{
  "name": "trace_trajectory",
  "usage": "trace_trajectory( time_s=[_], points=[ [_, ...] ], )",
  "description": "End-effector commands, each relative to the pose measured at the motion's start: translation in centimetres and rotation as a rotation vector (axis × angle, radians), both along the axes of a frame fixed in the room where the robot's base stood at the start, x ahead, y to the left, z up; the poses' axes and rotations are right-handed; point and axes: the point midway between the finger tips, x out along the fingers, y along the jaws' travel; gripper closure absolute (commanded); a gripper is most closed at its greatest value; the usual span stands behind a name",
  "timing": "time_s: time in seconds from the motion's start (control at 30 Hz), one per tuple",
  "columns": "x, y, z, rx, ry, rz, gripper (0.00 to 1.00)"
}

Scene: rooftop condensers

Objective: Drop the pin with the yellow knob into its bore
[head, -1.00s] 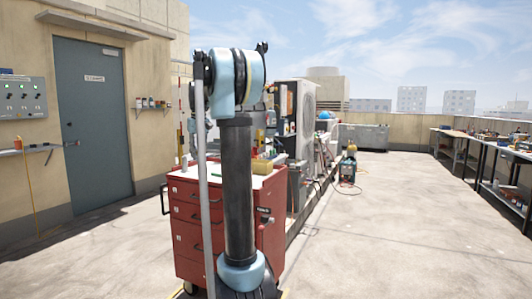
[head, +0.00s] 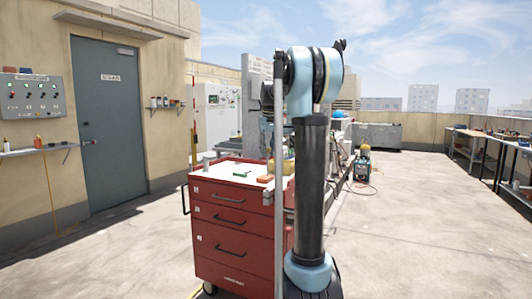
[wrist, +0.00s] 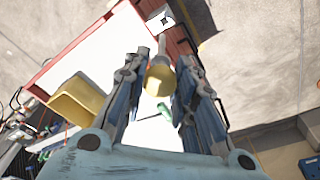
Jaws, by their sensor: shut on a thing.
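In the wrist view the pin's yellow knob (wrist: 159,78) is between the fingers of my gripper (wrist: 165,75), which is shut on it. A pale grey shaft (wrist: 162,46) extends from the knob toward the top of the picture. Beyond its end is a pale square piece (wrist: 162,20) with a dark centre, by the cart's edge; I cannot tell for sure whether this is the bore. The shaft looks apart from it, but depth is hard to judge. In the head view my arm hides the gripper and the pin.
A red drawer cart (head: 232,240) with a white top stands beside my arm. On it are a yellow box (wrist: 75,103), a green item (head: 241,173), an orange item (head: 265,178) and a grey cylinder (head: 208,160). Open floor lies to the right.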

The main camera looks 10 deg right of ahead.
Motion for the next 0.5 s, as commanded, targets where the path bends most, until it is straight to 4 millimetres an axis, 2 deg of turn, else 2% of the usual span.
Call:
trace_trajectory(
  time_s=[0.27, 0.5],
  points=[
    [0.0, 0.2, -0.3, 0.0, 0.0, 0.002, 1.0],
    [0.0, 0.2, -1.6, 0.0, 0.0, 0.002, 1.0]
  ],
)
